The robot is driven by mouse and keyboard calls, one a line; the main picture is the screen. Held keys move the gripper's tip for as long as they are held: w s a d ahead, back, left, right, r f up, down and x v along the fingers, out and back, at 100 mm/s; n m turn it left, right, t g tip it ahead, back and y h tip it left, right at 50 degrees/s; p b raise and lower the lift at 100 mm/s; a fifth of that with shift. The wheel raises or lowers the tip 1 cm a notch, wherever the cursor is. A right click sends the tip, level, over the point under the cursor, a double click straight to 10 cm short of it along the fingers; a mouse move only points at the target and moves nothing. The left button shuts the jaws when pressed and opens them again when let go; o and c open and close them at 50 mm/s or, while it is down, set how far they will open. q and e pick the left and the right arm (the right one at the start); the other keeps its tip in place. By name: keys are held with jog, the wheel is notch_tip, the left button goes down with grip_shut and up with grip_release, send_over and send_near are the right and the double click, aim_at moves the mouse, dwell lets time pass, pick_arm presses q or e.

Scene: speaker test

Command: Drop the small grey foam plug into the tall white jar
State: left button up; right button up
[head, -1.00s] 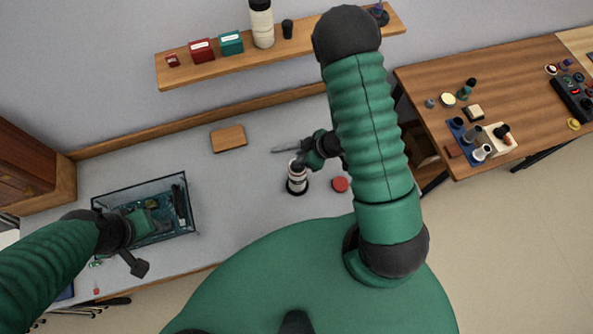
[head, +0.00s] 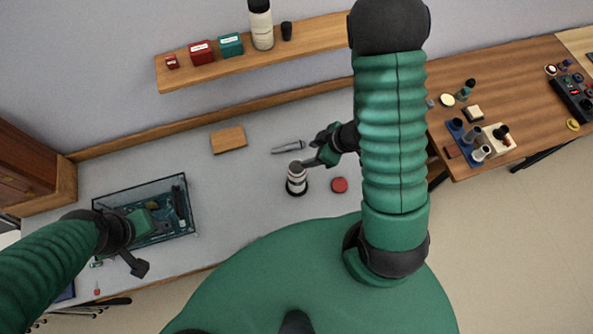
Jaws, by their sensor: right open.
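A tall white jar (head: 297,185) with dark bands stands upright on the grey counter. A grey round patch shows at its top; I cannot tell whether this is the foam plug or the jar's mouth. No separate grey foam plug can be made out. My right gripper (head: 317,150) is open just right of and behind the jar's top. One finger lies close to the jar's rim; I cannot tell if it touches. My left gripper (head: 142,222) is over the glass tank at the left, and its fingers are not clear.
A red disc (head: 340,185) lies right of the jar. A grey tapered tool (head: 288,147) lies behind it. A wooden block (head: 228,139) is farther left. The glass tank (head: 187,205) holds dark items. A shelf (head: 200,77) runs behind; a wooden table (head: 440,125) stands right.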

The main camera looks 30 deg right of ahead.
jog(key=p+v, duration=0.4)
jog(key=v, duration=0.5)
jog(key=shift+s+r, duration=0.15)
jog(key=shift+r, duration=0.1)
jog(key=w+d+f+m+h+b, duration=0.1)
jog(key=w+f+m+h+b, duration=0.55)
jog(key=b, duration=0.75)
jog(key=s+a+f+g+y+b, duration=0.1)
jog(key=s+a+f+b, duration=0.1)
jog(key=a, duration=0.3)
jog(key=s+a+f+g+y+b, duration=0.1)
jog(key=s+a+f+y+b, duration=0.1)
jog(key=a+b, duration=0.1)
jog(key=shift+s+a+m, duration=0.3)
jog(key=shift+a+m, duration=0.15)
jog(key=shift+a, duration=0.45)
